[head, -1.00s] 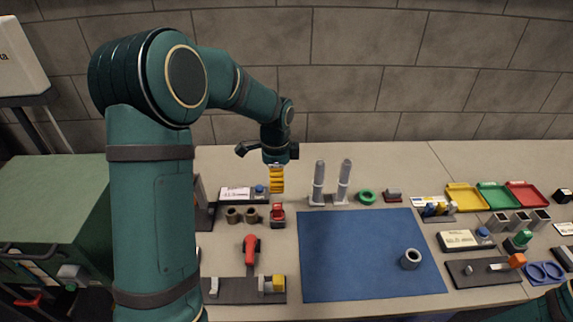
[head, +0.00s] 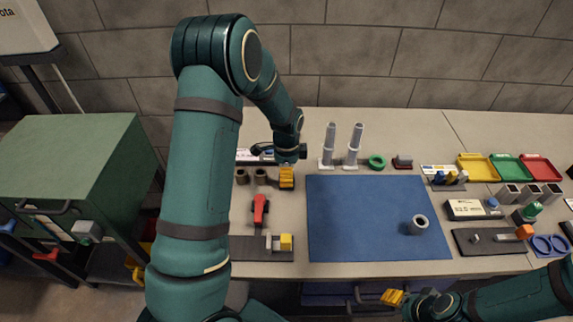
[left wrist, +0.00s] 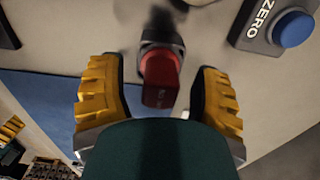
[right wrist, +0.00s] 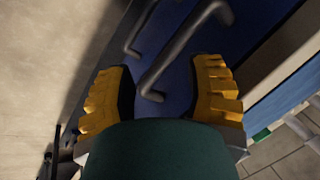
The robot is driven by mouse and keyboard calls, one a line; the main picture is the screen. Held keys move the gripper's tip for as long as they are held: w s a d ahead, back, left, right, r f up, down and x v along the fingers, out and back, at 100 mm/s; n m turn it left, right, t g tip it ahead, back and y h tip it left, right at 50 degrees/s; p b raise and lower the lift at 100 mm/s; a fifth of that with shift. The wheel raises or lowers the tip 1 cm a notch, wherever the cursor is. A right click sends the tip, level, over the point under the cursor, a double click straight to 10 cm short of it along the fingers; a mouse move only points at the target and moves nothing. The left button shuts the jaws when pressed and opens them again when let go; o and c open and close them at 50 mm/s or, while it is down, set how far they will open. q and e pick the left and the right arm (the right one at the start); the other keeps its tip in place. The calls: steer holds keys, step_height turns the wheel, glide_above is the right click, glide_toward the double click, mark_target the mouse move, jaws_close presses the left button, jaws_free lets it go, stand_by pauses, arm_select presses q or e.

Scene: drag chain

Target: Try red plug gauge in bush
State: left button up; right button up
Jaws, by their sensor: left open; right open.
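The red plug gauge (left wrist: 160,80) stands in a dark holder, between the spread fingers of my left gripper (left wrist: 160,100) in the left wrist view. The fingers are open, with a gap visible on both sides of it. A grey hollow cylinder, which looks like the bush (head: 418,224), stands upright on the right part of the blue mat (head: 350,215). My right gripper (head: 393,297) is open and empty in front of the bench edge; its fingers also show in the right wrist view (right wrist: 160,100).
Coloured trays (head: 508,168) lie at the back right. Most of the mat is clear.

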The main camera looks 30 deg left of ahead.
arm_select(q)
steer(key=shift+f, duration=0.15)
jaws_close()
arm_select(e)
steer(key=shift+r, duration=0.15)
arm_select(q)
steer(key=shift+r+p, duration=2)
steer(key=shift+r, duration=1.05)
arm_select(e)
steer(key=shift+r, duration=1.85)
arm_select(q)
steer(key=shift+d, duration=0.1)
